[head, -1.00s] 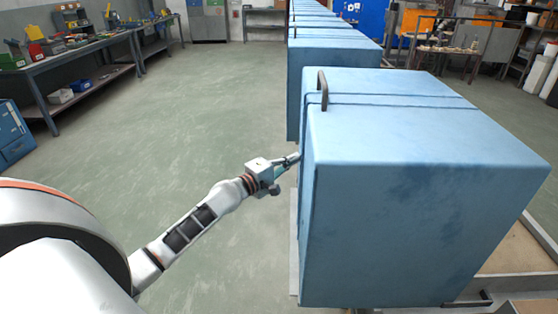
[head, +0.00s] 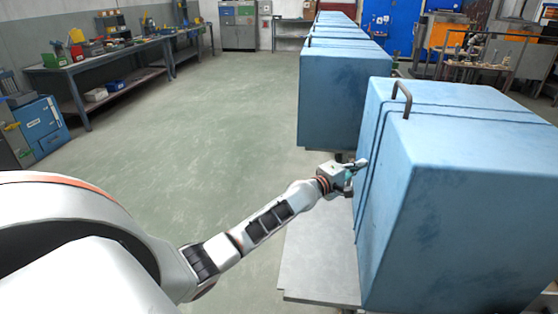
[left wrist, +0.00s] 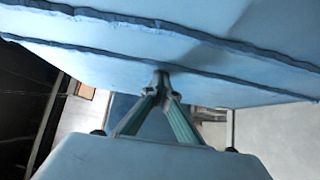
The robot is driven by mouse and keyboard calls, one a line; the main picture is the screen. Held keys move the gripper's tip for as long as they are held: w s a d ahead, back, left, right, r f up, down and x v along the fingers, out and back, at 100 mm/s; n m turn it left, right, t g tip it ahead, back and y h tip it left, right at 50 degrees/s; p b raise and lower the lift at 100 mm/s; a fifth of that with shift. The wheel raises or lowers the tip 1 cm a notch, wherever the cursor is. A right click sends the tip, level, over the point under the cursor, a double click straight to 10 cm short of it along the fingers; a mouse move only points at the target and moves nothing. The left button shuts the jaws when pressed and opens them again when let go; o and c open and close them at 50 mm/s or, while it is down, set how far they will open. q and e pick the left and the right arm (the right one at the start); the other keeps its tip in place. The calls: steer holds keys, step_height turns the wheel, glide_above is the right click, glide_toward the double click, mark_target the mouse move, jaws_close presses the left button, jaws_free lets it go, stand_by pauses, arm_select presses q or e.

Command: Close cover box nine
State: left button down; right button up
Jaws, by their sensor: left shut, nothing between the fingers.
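The nearest blue box (head: 480,170) stands at the right of the head view. A dark handle (head: 402,98) stands up near its far left top edge, and two seams run over its top and down its left side. No number is readable on it. My left gripper (head: 362,162) is shut and empty, its tips at the box's left side near the seams. In the left wrist view the closed fingertips (left wrist: 160,80) meet in front of the blue surface (left wrist: 220,75) by a seam; I cannot tell whether they touch. My right gripper is not in view.
More blue boxes (head: 340,95) stand in a row behind. A flat grey plate (head: 315,265) lies low, left of the near box. Workbenches (head: 110,62) with tools and a blue cabinet (head: 42,125) line the left. The green floor between is clear.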

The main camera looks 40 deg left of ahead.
arm_select(q)
steer(key=w+d+b, duration=0.1)
steer(key=w+d, duration=0.6)
steer(key=d, duration=0.5)
steer(key=shift+w, duration=0.15)
steer(key=shift+d+r, duration=0.2)
steer(key=shift+d, duration=0.05)
